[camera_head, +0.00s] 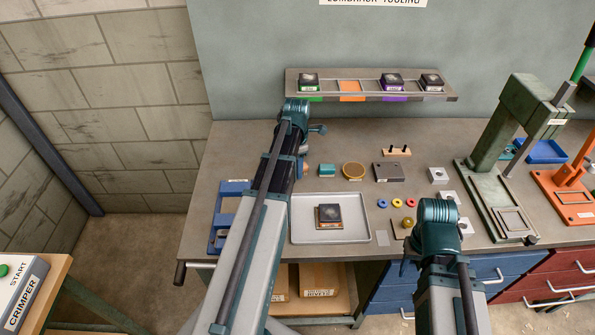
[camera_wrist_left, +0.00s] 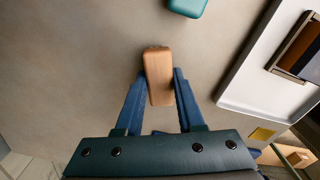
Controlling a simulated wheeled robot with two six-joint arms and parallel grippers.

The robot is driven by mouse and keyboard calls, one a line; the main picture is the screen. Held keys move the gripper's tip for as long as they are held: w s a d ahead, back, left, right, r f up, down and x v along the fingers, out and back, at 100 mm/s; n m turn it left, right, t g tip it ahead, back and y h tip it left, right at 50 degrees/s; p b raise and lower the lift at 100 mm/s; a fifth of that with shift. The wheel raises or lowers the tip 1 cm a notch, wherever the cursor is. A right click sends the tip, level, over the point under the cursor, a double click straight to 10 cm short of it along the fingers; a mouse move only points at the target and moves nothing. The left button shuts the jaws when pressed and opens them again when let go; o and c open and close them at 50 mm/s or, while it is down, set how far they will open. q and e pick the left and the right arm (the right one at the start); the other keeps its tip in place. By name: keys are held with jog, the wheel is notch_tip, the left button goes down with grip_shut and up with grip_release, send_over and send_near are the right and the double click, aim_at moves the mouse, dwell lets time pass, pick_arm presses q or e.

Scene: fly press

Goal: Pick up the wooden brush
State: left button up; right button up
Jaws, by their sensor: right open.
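The wooden brush (camera_wrist_left: 158,78) is a light-brown rounded block in the left wrist view. My left gripper (camera_wrist_left: 160,74) has its two blue fingers along both sides of the brush, very near or touching it; whether they press on it is unclear. In the head view, my left gripper (camera_head: 298,150) is over the table left of a teal block (camera_head: 327,171), and mostly hides the brush. My right gripper (camera_head: 438,225) is open at the front of the table, right of the tray; its fingers are largely hidden.
A grey tray (camera_head: 300,236) holding a dark block stands in front of the brush. A green press (camera_head: 497,150) stands further right. A rack (camera_head: 345,96) is at the back.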

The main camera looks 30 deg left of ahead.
pick_arm(q)
grip_shut()
jog(key=shift+r, duration=0.2)
jog(key=shift+r+p, duration=0.75)
jog(key=shift+p, duration=0.25)
jog(key=shift+s+d+r+p, duration=0.15)
jog(key=shift+s+r+p, duration=0.05)
jog(key=shift+r+p, duration=0.3)
jog(key=shift+s+d+r+p, duration=0.1)
jog(key=shift+s+r+p, duration=0.1)
jog(key=shift+r+p, duration=0.25)
jog(key=s+d, duration=0.2)
jog(key=s, duration=0.2)
jog(key=s+d, duration=0.3)
jog(key=s, duration=0.1)
jog(key=s+d+r+p, duration=0.1)
jog(key=s+d, duration=0.2)
jog(key=s, duration=0.2)
jog(key=shift+r, duration=0.1)
jog(key=shift+w, duration=0.1)
